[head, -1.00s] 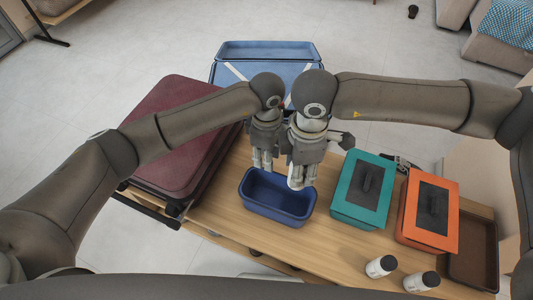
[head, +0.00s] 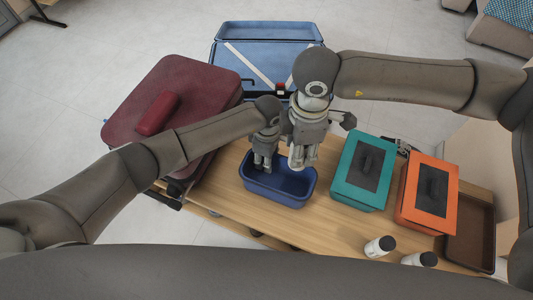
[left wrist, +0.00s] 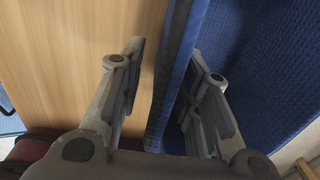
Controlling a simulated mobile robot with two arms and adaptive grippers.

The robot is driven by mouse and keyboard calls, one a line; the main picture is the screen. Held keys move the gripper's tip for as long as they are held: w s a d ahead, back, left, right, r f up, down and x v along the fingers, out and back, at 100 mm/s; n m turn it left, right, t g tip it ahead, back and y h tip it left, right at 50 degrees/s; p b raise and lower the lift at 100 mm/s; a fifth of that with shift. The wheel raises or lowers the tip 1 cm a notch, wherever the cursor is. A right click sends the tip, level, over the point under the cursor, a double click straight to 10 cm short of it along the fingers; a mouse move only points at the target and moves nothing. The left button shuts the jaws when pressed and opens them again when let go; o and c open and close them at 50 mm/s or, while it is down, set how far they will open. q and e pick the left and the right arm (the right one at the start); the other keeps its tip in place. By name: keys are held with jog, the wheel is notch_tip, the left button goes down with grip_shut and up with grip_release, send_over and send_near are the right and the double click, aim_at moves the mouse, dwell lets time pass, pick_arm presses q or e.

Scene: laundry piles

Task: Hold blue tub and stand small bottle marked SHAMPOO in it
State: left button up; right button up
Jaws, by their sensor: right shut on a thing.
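The blue tub (head: 280,196) stands on the wooden table, open side up. My left gripper (head: 264,166) is at the tub's back left part. In the left wrist view its fingers (left wrist: 170,90) are apart, one on each side of the tub's blue wall (left wrist: 178,60), with a gap on the outer side. My right gripper (head: 301,164) is above the tub's back right part, shut on a whitish thing, probably the small bottle. That thing is mostly hidden by the fingers, and no marking on it is readable.
A teal box (head: 347,193) and an orange box (head: 416,216) stand right of the tub. Two white bottles with dark caps (head: 380,247) (head: 420,259) stand at the front right. A dark red suitcase (head: 190,85) lies left, and a blue case (head: 268,50) behind.

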pick_arm(q)
grip_shut()
